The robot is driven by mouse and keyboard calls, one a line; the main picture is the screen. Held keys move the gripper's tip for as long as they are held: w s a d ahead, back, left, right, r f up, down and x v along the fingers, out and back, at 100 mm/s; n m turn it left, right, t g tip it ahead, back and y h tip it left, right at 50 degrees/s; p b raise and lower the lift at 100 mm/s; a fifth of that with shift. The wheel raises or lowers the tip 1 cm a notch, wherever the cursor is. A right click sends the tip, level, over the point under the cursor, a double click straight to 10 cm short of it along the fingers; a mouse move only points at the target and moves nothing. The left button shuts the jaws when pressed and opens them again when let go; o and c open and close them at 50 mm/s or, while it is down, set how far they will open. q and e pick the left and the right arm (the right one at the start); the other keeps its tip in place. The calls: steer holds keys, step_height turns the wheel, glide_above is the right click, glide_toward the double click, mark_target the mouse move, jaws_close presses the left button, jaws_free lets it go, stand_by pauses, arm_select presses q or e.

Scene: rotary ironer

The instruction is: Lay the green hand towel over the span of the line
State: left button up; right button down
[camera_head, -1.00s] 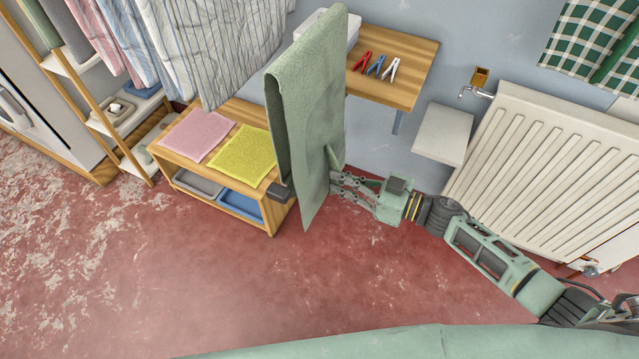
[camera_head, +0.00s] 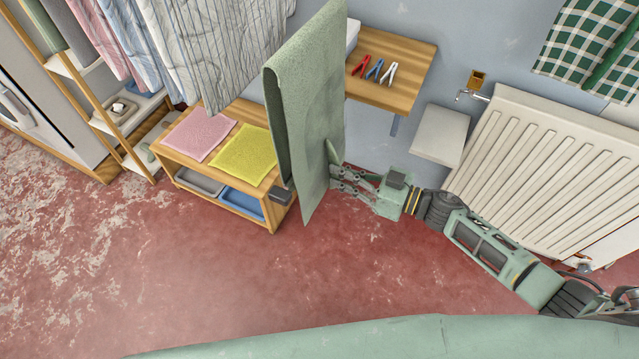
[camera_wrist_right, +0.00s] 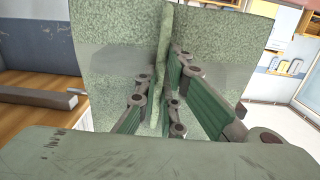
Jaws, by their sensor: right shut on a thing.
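The green hand towel (camera_head: 315,110) hangs in the middle of the head view as a long doubled sheet, its top running out of the frame. Its lower tip hangs in front of the low wooden bench. My right gripper (camera_head: 337,176) is shut on the towel, reaching it from the right near its lower part. In the right wrist view the fingers (camera_wrist_right: 155,100) pinch an upright fold of the towel (camera_wrist_right: 110,55), which fills much of the picture. I cannot make out the line in either view. My left gripper is not in view.
The low bench (camera_head: 200,168) holds a pink cloth (camera_head: 198,135) and a yellow cloth (camera_head: 245,153). A wall shelf (camera_head: 405,60) carries several pegs (camera_head: 375,68). A radiator (camera_head: 545,165) stands right. Striped laundry (camera_head: 215,40) hangs at left. The red floor (camera_head: 240,290) in front is open.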

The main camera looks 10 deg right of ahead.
step_height(320, 180, up, 8)
steer(key=p, duration=0.6)
steer(key=shift+w+p, duration=0.1)
steer(key=shift+p, duration=0.25)
step_height(320, 180, up, 2)
steer(key=shift+d+r+p, duration=0.15)
steer(key=shift+r+p, duration=0.1)
steer(key=shift+p, duration=0.95)
step_height(320, 180, up, 7)
steer(key=p, duration=0.7)
steer(key=shift+r, duration=0.15)
steer(key=p, duration=0.1)
glide_toward(326, 115)
steer(key=v, duration=0.2)
steer(key=shift+s+d+f, duration=0.3)
